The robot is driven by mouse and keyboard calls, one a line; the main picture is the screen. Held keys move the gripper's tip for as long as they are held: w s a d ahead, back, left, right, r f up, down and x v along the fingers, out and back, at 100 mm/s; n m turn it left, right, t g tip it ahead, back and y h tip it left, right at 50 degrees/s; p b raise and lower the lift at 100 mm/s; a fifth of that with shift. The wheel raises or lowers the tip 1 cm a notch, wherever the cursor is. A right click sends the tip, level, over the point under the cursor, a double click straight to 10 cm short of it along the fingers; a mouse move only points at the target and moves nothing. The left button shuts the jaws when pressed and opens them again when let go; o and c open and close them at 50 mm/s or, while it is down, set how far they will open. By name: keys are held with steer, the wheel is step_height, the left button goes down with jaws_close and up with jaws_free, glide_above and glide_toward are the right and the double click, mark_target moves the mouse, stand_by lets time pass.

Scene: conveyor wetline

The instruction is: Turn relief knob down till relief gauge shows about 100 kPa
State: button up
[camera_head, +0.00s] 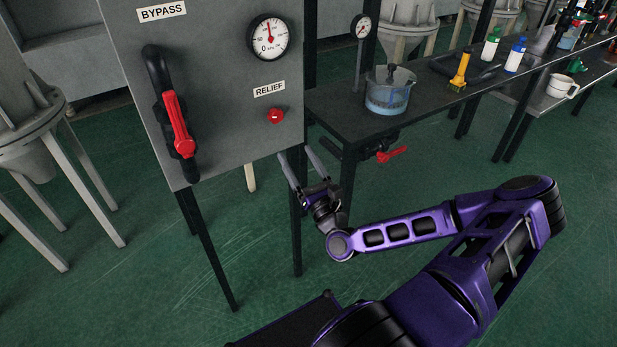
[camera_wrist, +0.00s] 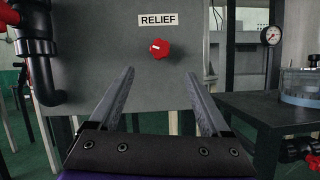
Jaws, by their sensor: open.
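The red relief knob (camera_head: 276,115) sits on the grey panel under the RELIEF label (camera_head: 269,89). In the wrist view the knob (camera_wrist: 159,48) shows ahead of my gripper, above and between its fingers. The round white gauge (camera_head: 268,37) is above the label; its red needle points nearly straight up, slightly left, and the exact reading is too small to tell. My gripper (camera_head: 296,166) is open and empty, below and a little right of the knob, apart from it. Its two grey fingers (camera_wrist: 162,95) are spread wide in the wrist view.
A bypass pipe with a red lever (camera_head: 178,122) is on the panel's left. To the right, a dark table (camera_head: 335,112) holds a clear vessel of blue liquid (camera_head: 389,92) and a second gauge (camera_head: 361,27). A red-handled valve (camera_head: 391,154) hangs under its edge.

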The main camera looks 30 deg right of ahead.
steer(key=v, duration=0.5)
steer(key=shift+s+f, duration=0.15)
steer(key=shift+s, duration=0.15)
